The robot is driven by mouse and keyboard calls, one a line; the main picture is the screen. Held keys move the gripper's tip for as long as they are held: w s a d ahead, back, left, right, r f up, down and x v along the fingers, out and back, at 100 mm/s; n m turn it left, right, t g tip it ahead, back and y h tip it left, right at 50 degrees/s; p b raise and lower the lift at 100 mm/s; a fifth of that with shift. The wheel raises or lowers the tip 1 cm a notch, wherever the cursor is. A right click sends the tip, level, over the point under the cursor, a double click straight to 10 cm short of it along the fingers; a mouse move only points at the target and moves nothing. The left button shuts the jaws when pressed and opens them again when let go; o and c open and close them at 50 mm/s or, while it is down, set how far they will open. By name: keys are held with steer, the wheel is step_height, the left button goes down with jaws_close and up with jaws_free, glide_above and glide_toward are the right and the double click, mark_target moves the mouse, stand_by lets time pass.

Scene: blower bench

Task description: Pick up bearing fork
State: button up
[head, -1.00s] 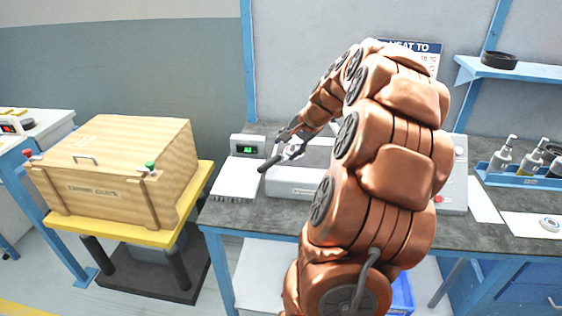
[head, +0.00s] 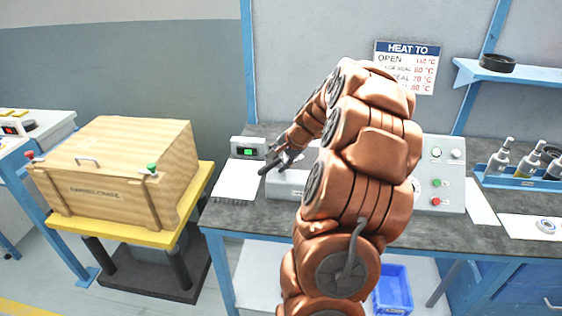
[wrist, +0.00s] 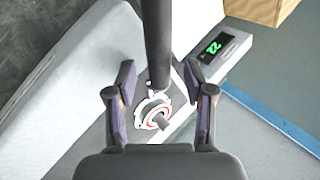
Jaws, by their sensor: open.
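In the wrist view a dark straight bar (wrist: 157,45), which looks like the bearing fork's handle, runs from the top edge down to a small ring-shaped part (wrist: 154,114) with red and white on it. My gripper (wrist: 160,95) is open, with one finger on each side of the bar's lower end and a visible gap on both sides. In the head view my gripper (head: 284,158) is over the left end of the pale bench unit (head: 284,190). A dark rod end (head: 267,168) shows there, partly merged with the fingers. How the fork's prongs lie is unclear.
A wooden crate (head: 100,190) is on a yellow-topped stand at left. A control panel (head: 443,180) and bottles (head: 527,160) are at right.

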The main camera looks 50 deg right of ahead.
mark_target(278, 160)
jaws_close()
stand_by(0.3)
stand_by(0.3)
step_height(278, 160, up, 10)
steer(key=b, duration=0.1)
steer(key=shift+b, duration=0.3)
stand_by(0.3)
